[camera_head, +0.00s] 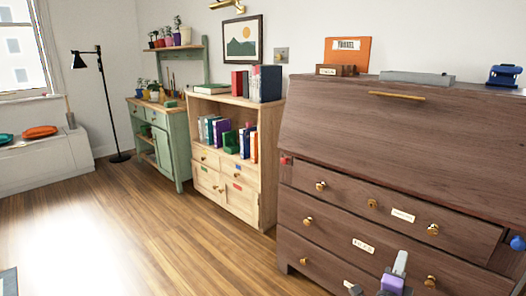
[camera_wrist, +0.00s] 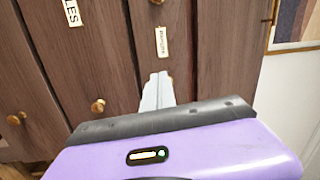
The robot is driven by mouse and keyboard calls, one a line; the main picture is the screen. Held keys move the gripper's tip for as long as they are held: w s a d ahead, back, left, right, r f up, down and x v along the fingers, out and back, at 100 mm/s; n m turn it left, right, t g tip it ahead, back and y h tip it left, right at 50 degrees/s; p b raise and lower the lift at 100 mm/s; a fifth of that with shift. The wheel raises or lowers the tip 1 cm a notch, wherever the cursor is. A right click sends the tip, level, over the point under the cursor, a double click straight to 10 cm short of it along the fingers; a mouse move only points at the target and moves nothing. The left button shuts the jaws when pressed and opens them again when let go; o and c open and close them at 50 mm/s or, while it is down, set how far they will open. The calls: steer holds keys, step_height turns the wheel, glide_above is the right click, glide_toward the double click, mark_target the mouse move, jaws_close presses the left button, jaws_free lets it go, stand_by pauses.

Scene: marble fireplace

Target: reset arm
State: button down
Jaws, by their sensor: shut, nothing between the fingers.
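My gripper (camera_head: 401,260) shows at the lower right of the head view, with a purple body and pale grey fingers. In the wrist view the fingers (camera_wrist: 158,90) are together with nothing between them. They point toward the drawer fronts of a dark brown wooden desk (camera_head: 340,128). I cannot tell how far the fingertips are from the wood. Most of my arm is out of view.
The desk has brass knobs, paper labels and a closed sloping front. An orange box (camera_head: 347,54) and a blue object (camera_head: 504,75) are on its top. A pale bookcase (camera_head: 241,203) and a green cabinet (camera_head: 181,150) stand left. The wooden floor (camera_head: 130,225) there is clear.

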steer(key=s+a+r+n+y, duration=0.1)
steer(key=s+a+n+y, duration=0.5)
steer(key=s, duration=1.1)
steer(key=s+a+r+n+y, duration=0.15)
steer(key=s+a+n, duration=0.75)
steer(key=s, duration=0.9)
steer(key=s+a+n+y, duration=0.5)
steer(key=s+n, duration=0.4)
steer(key=s, duration=0.8)
step_height(320, 180, up, 24)
steer(key=p, duration=2.5)
steer(key=shift+w+a+r+g, duration=0.15)
steer(key=shift+w+g, duration=0.1)
steer(key=shift+g, duration=0.05)
